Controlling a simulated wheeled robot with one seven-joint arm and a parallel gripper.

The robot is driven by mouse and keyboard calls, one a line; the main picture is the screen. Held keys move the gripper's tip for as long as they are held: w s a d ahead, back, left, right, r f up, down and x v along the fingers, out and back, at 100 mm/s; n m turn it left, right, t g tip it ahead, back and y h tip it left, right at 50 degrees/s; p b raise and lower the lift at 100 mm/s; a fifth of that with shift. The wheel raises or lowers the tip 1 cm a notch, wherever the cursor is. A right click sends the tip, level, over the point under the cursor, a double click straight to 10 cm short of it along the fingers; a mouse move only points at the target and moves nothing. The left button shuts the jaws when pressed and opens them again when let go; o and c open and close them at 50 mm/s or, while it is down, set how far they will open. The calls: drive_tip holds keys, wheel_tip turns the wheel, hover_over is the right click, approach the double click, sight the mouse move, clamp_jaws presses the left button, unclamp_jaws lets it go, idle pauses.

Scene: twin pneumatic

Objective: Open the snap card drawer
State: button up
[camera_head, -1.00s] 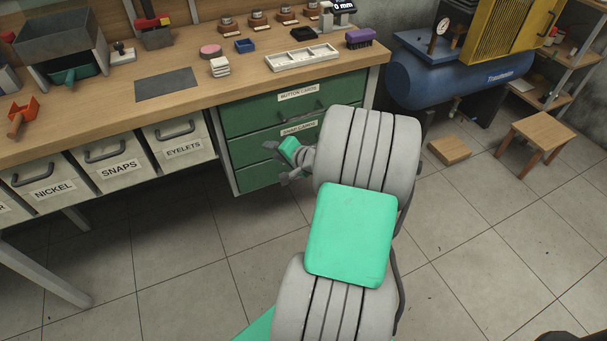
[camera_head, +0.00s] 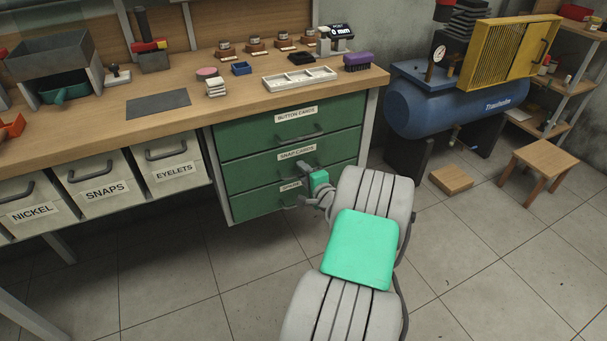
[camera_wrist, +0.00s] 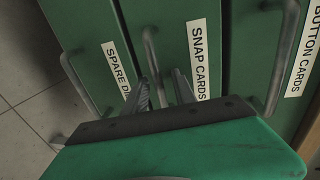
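The green snap card drawer (camera_head: 250,174) is the middle of three drawers under the bench and looks shut, flush with the others. Its label reads SNAP CARDS, and it also shows in the wrist view (camera_wrist: 205,25). Its grey bar handle (camera_wrist: 150,50) is left of the label in the wrist view. My gripper (camera_wrist: 163,88) is open, with one finger on each side of the lower part of this handle. Whether the fingers touch the bar is not clear. In the head view my gripper (camera_head: 307,183) is at the drawer front and mostly hides the handle.
The button cards drawer (camera_head: 240,138) is above and the spare drawer (camera_head: 250,205) below, each with a bar handle. Pale bins (camera_head: 100,188) hang to the left. A blue compressor tank (camera_head: 455,105), wooden block (camera_head: 451,180) and stool (camera_head: 540,160) stand right. Floor in front is clear.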

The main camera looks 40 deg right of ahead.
clamp_jaws()
idle(1.3)
